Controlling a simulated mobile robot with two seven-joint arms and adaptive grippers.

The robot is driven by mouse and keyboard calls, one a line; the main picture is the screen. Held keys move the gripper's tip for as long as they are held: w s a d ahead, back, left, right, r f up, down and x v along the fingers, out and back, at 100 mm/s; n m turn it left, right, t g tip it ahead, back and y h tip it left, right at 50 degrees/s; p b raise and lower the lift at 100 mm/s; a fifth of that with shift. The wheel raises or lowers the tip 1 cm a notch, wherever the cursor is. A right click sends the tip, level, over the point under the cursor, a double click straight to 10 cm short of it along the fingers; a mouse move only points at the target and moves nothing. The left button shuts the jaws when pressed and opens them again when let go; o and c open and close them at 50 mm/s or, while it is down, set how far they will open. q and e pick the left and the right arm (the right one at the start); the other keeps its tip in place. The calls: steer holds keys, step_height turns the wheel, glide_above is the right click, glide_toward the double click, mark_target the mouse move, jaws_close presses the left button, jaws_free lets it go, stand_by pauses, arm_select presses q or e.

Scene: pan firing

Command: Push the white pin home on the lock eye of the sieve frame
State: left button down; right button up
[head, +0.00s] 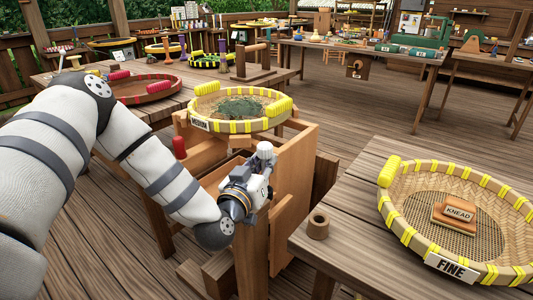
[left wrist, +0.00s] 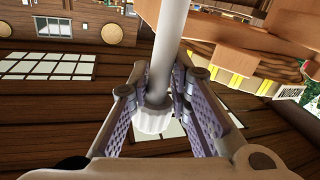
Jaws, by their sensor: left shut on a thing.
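In the left wrist view a smooth white pin (left wrist: 168,40) with a ridged knob (left wrist: 152,120) is held between the pads of my left gripper (left wrist: 160,88). Its shaft runs up out of that picture. In the head view my left gripper (head: 262,172) is beside the wooden sieve frame (head: 295,180), in front of its upright board. The frame carries the yellow-bound MEDIUM sieve (head: 238,126). The lock eye cannot be made out, so I cannot tell how the pin sits to it. My right gripper is out of view.
A table (head: 385,155) at the right holds the FINE sieve (head: 393,218) with a KNEAD block (head: 458,213) in it, and a small wooden ring (head: 318,225). A red knob (head: 179,147) stands at the frame's left. A red-bound sieve (head: 135,97) lies behind my arm.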

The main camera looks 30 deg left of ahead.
arm_select(q)
steer(key=shift+r, duration=0.2)
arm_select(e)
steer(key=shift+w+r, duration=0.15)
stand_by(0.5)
arm_select(q)
steer(key=shift+f, duration=0.1)
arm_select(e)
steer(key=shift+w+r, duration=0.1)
arm_select(q)
steer(key=shift+p, duration=0.3)
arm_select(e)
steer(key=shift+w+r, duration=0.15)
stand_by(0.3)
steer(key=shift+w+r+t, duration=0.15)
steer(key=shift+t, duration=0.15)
